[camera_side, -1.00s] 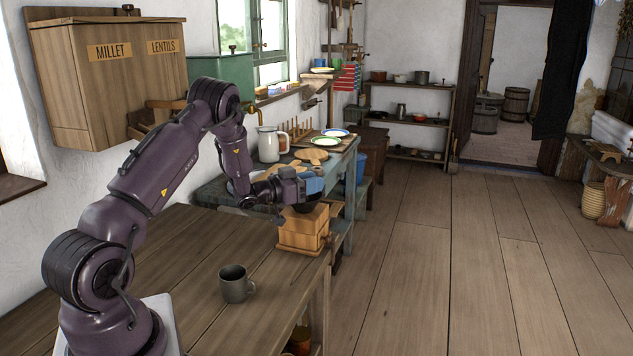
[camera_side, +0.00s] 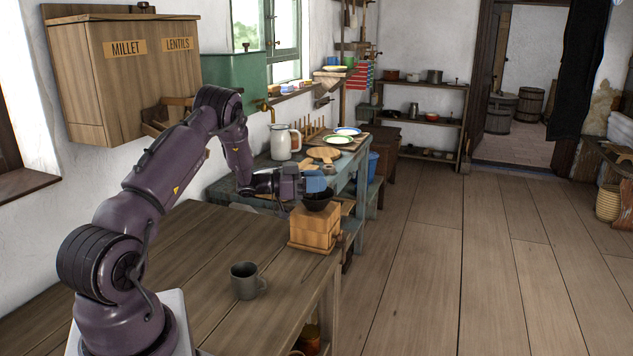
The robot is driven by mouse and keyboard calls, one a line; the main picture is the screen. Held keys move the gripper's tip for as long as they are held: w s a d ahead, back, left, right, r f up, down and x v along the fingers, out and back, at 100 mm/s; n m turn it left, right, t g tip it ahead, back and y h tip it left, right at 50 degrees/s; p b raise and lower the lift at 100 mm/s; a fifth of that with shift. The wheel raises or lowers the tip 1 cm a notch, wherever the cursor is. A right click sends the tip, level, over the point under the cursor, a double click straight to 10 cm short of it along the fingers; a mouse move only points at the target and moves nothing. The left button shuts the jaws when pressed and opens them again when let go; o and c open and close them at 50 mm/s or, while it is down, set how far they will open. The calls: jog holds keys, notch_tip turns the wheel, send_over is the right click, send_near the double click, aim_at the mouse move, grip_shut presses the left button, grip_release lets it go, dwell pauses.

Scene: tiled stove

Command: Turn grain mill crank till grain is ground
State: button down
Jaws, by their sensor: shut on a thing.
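The grain mill (camera_side: 315,229) is a light wooden box with a dark bowl-shaped hopper (camera_side: 318,200) on top. It stands at the far right corner of the brown wooden table. My gripper (camera_side: 312,185) is at the top of the mill, just above and behind the hopper's rim. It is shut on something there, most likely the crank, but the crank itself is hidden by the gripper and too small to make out. The grain inside the hopper cannot be seen.
A grey metal mug (camera_side: 246,281) stands on the brown table (camera_side: 200,245) in front of the mill. Behind is a blue-green bench (camera_side: 352,166) with a white jug (camera_side: 281,142) and plates (camera_side: 338,139). A wooden millet and lentils bin (camera_side: 130,75) hangs on the left wall.

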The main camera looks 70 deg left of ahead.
jog(key=c, duration=0.9)
grip_release()
jog(key=shift+w+r, duration=0.1)
jog(key=shift+o, duration=0.2)
jog(key=v, duration=0.7)
jog(key=shift+s, duration=0.25)
